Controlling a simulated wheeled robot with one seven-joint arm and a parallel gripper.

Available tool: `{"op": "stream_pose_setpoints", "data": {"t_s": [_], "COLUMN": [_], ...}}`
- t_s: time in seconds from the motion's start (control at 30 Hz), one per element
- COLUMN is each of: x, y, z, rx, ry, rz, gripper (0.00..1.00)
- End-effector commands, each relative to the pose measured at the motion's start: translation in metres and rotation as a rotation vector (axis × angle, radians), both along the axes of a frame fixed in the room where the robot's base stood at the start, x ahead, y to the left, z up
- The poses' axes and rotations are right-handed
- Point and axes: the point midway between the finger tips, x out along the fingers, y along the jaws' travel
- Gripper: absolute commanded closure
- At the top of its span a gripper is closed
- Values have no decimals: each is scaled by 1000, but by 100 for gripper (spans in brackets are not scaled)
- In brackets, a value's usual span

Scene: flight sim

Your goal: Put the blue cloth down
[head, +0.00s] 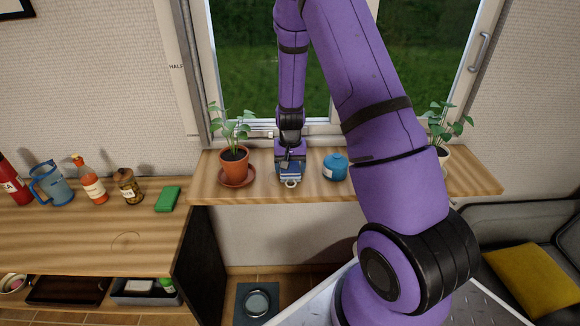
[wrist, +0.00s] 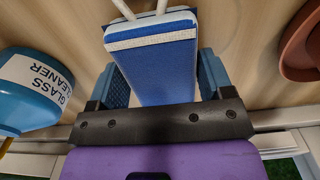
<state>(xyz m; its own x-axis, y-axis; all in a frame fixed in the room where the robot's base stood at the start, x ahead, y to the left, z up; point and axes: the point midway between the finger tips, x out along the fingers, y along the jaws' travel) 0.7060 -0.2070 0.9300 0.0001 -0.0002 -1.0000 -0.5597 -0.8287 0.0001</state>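The blue cloth (wrist: 155,65) is a folded block with a white-edged end and a pale loop. In the head view the cloth (head: 290,169) is at the wooden windowsill (head: 400,187), between a potted plant and a blue bottle. My gripper (wrist: 163,82) points down around it, one blue finger on each side. The fingers are spread wide, and the inner face of the left finger shows beside the cloth. The right finger is very close to the cloth; contact there is unclear. The cloth's underside is hidden.
A glass cleaner bottle (head: 335,167) stands right of the cloth, and a potted plant (head: 234,161) on a saucer stands left. Another plant (head: 445,130) is at the sill's right. A green sponge (head: 168,199) lies on the counter (head: 90,240). The window is behind.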

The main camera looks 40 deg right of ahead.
Motion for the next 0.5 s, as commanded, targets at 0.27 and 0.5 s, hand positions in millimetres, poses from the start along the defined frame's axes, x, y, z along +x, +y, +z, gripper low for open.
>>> {"op": "stream_pose_setpoints", "data": {"t_s": [0.27,0.5], "x": [0,0], "y": [0,0], "z": [0,2], "rx": [0,0], "ry": [0,-2], "rz": [0,0], "gripper": [5,5]}}
